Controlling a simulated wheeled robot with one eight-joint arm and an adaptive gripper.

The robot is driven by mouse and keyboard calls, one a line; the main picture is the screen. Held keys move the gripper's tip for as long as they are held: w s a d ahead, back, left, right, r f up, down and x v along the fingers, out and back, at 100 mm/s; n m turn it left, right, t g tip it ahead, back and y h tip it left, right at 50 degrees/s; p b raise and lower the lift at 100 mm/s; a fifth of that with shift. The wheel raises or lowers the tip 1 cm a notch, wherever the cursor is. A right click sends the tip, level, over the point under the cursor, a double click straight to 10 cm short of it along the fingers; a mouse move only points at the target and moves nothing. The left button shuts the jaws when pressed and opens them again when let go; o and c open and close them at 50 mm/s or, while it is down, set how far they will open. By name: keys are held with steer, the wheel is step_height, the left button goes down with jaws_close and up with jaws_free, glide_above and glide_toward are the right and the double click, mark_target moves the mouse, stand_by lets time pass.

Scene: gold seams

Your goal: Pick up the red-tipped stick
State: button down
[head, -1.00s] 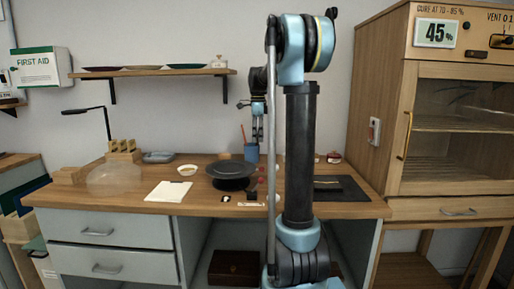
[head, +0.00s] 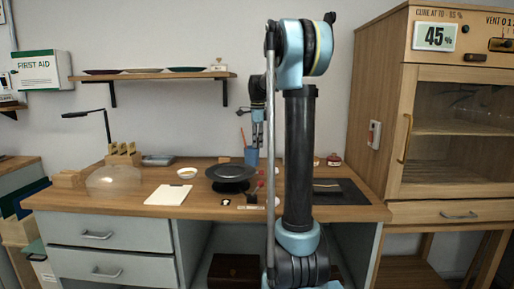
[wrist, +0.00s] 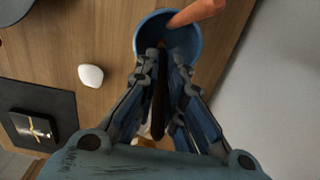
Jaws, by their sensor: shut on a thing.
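A blue cup (head: 251,155) stands at the back of the workbench and shows at the top of the wrist view (wrist: 168,28). An orange-red stick (head: 242,136) leans out of it; in the wrist view this stick (wrist: 196,12) lies outside my fingers. My gripper (wrist: 166,68) is over the cup's near rim, fingers shut on a thin dark stick (wrist: 158,108) that runs from the cup back towards my palm. Its lower end is hidden in the cup, and I cannot tell its tip colour. In the head view my gripper (head: 257,146) is just above the cup.
A black round plate (head: 231,173) on a stand is in front of the cup. A white pebble-like piece (wrist: 90,76) and a dark mat (wrist: 62,98) lie nearby. A shelf (head: 150,75) hangs on the wall; a wooden cabinet (head: 396,130) stands at the right.

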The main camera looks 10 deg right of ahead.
step_height(320, 180, up, 10)
steer(key=shift+f, duration=0.1)
stand_by(0.4)
steer(key=shift+s, duration=0.15)
